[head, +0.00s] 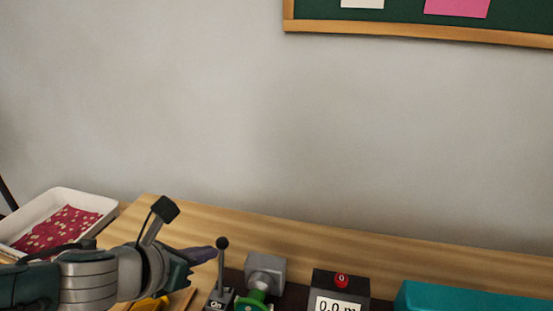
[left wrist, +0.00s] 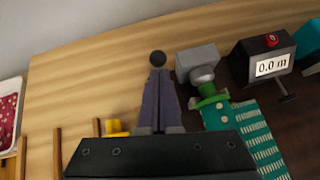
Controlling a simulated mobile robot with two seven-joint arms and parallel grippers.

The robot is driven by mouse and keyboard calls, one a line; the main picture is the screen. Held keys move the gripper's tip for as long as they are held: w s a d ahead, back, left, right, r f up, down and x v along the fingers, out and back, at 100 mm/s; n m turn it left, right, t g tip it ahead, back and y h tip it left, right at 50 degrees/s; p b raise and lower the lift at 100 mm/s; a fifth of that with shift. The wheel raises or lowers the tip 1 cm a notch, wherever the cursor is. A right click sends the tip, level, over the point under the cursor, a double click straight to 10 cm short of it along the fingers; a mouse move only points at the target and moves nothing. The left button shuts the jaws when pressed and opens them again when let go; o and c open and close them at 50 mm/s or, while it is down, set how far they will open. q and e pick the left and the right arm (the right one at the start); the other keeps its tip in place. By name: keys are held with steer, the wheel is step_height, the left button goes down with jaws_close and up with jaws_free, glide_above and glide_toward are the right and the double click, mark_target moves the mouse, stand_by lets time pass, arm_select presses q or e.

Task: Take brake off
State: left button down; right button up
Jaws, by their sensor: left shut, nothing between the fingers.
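The brake lever (head: 220,268) is a thin grey rod with a black ball knob, standing nearly upright from a dark base labelled "On" (head: 217,304). My left gripper (head: 212,252) comes in from the left, with its purple fingers shut and empty. Its tips are at the left of the rod, just below the knob; I cannot tell whether they touch. In the left wrist view the knob (left wrist: 157,58) shows just beyond the closed fingertips (left wrist: 159,80), and the fingers hide the rod. My right gripper is out of view.
Right of the lever stand a grey block (head: 265,267) with a green part and a dark counter (head: 340,284) reading 0.0 m with a red button. A teal box (head: 465,301) is further right. A white tray (head: 70,196) holds red patterned fabric at left. Patterned green ribbon (left wrist: 262,130) runs forward.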

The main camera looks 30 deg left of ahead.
arm_select(q)
steer(key=shift+w+a, duration=0.25)
steer(key=shift+w, duration=0.65)
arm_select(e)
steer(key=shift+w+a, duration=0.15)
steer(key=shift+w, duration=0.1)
arm_select(q)
steer(key=shift+f, duration=0.1)
steer(key=shift+a, duration=0.1)
